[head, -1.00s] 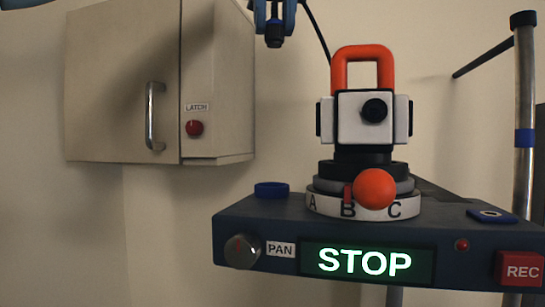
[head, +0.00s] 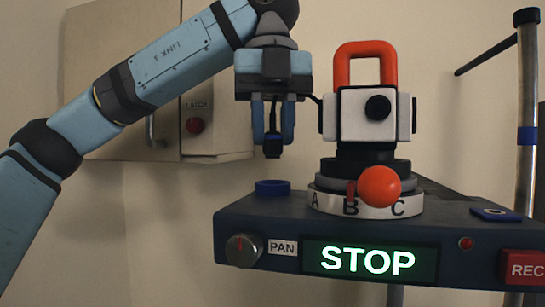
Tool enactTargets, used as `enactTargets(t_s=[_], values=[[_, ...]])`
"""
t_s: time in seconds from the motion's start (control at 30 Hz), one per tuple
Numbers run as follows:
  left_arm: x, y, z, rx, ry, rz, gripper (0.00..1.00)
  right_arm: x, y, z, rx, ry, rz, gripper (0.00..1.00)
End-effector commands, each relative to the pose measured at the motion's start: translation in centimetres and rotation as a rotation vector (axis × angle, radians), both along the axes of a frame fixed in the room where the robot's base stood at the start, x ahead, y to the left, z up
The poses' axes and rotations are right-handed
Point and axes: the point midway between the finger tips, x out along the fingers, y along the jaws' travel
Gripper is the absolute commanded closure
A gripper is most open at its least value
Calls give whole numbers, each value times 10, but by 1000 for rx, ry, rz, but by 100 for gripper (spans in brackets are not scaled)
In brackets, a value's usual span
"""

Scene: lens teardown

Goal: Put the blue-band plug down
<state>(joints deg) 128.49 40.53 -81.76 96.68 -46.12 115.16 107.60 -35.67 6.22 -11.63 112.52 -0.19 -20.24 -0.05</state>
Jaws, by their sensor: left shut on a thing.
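The blue-band plug (head: 273,147) is dark with a blue band and hangs tip down from my left gripper (head: 273,125). The gripper points straight down and its fingers are shut on the plug's upper part. A thin black cable runs from the plug's top toward the camera unit. The plug is in the air above a round blue holder (head: 273,187) on the left end of the console, with a clear gap between them. A flat dark blue pad with a light ring (head: 494,214) lies on the console's right side. My right gripper is out of view.
A white camera unit (head: 350,118) with an orange handle stands right of my gripper on a dial marked A, B, C (head: 350,207). The console (head: 235,224) reads STOP. A cabinet (head: 90,60) is behind my arm; a metal post (head: 526,90) stands right.

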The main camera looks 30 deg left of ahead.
Motion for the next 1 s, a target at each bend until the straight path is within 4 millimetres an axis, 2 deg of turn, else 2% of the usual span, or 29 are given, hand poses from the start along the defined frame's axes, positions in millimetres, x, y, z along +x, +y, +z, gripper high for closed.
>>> enactTargets(t_s=[0.4,0.93,0.97,1.0], values=[[0,0,-36,-1,0,-1,100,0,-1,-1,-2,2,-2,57],[0,0,-46,-1,-1,0,100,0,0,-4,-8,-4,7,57],[0,0,-45,0,-1,0,70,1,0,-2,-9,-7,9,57],[0,0,-45,0,-1,0,61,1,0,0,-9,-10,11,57]])
